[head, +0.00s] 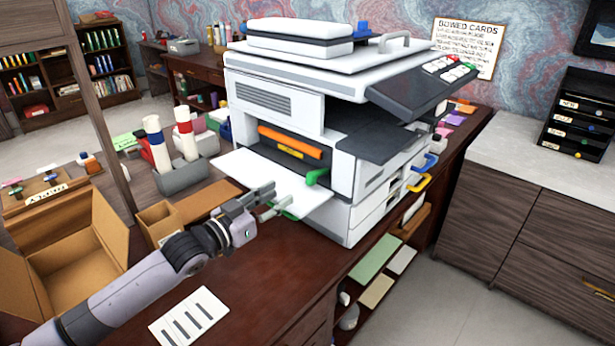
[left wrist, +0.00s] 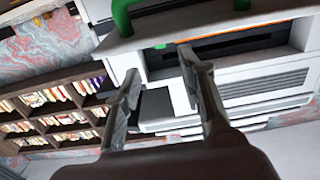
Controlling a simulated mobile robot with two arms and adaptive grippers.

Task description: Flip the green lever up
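A green lever (head: 317,176) sits at the right side of the copier's (head: 275,92) front opening, near an orange bar (head: 291,142). In the left wrist view a small green piece (left wrist: 160,46) beside the opening may be this lever. My left gripper (head: 282,194) is in front of the copier, at the front edge of the white tray (head: 240,165), left of and nearer than the lever. Its fingers stand apart with nothing between them; they also show in the left wrist view (left wrist: 157,62). My right gripper is not in view.
A second green handle (head: 290,214) shows at the tray's front edge and looms large in the left wrist view (left wrist: 122,16). A cardboard box (head: 110,230) and a grey holder with bottles (head: 187,177) stand left. The desk front (head: 270,255) is mostly clear.

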